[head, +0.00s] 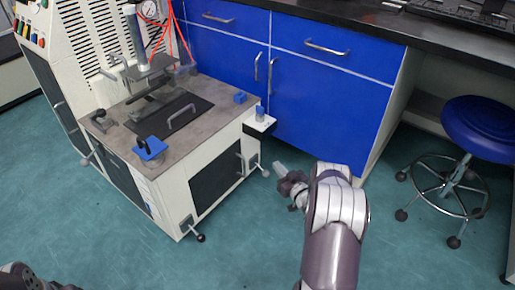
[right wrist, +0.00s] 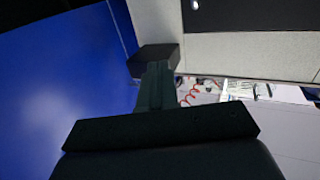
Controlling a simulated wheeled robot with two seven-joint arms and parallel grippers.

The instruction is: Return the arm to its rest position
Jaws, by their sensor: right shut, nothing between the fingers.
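My right arm reaches in from the bottom of the head view, to the right of the rheometer (head: 215,140). Its right gripper (head: 279,168) points up and left, is shut and empty, and is in the air over the floor in front of the blue cabinet. In the right wrist view the shut fingers (right wrist: 156,85) show dark, with nothing between them. Blue cabinet and pale surfaces lie beyond them. A dark piece of my own body shows at the bottom left of the head view; my left gripper cannot be made out.
The blue cabinet (head: 325,110) stands behind under a dark countertop (head: 370,25). A blue stool (head: 480,125) stands at the right. The green floor (head: 420,260) around my arm is clear.

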